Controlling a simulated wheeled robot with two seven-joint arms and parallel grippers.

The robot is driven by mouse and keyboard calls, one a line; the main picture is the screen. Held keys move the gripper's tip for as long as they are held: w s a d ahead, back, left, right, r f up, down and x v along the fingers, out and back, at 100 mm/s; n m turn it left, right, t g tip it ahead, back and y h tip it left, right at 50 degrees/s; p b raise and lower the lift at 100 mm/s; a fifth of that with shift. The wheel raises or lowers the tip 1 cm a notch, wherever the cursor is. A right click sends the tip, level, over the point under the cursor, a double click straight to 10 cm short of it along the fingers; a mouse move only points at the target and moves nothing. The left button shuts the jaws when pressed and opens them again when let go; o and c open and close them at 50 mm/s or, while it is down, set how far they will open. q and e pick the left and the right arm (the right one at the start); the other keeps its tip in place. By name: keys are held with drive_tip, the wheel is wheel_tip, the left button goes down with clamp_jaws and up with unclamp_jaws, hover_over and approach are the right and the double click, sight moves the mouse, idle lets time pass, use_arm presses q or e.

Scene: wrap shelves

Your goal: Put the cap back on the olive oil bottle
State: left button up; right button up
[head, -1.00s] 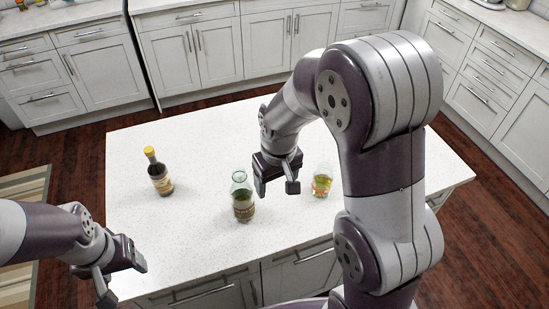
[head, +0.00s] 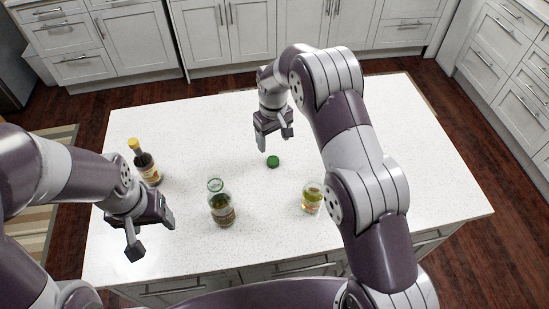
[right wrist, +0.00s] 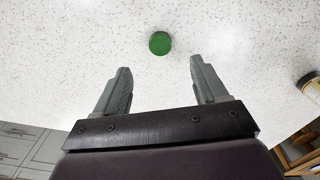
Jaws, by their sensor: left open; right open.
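The green cap (head: 273,161) lies alone on the white counter; it also shows in the right wrist view (right wrist: 160,43), just beyond the fingertips. The open glass bottle (head: 221,204), greenish with a label, stands upright without a cap at the counter's front middle; I take it for the olive oil bottle. My right gripper (head: 274,146) is open and empty above the counter, behind the cap in the head view. It also shows in the right wrist view (right wrist: 160,82). My left gripper (head: 152,230) is open and empty at the front left, left of the open bottle.
A dark bottle with a yellow cap (head: 145,163) stands at the left of the counter. A short glass jar with yellowish contents (head: 312,198) stands right of the open bottle, near my right arm. The counter (head: 400,130) is clear at the back and right.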

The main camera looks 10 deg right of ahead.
drive_tip(key=p, duration=0.1)
hover_over(274, 161)
drive_tip(key=f, duration=0.4)
drive_tip(key=shift+a+f, duration=0.1)
drive_tip(key=shift+a, duration=0.15)
drive_tip(key=shift+d, duration=0.1)
drive_tip(key=shift+f, duration=0.1)
wheel_tip(274, 161, down, 2)
drive_tip(key=p, duration=0.2)
drive_tip(key=shift+f+p, duration=0.15)
drive_tip(key=shift+p, duration=0.2)
wheel_tip(274, 161, down, 3)
drive_tip(key=shift+w+d+r, duration=0.1)
drive_tip(key=shift+r, duration=0.05)
drive_tip(key=c, duration=1.1)
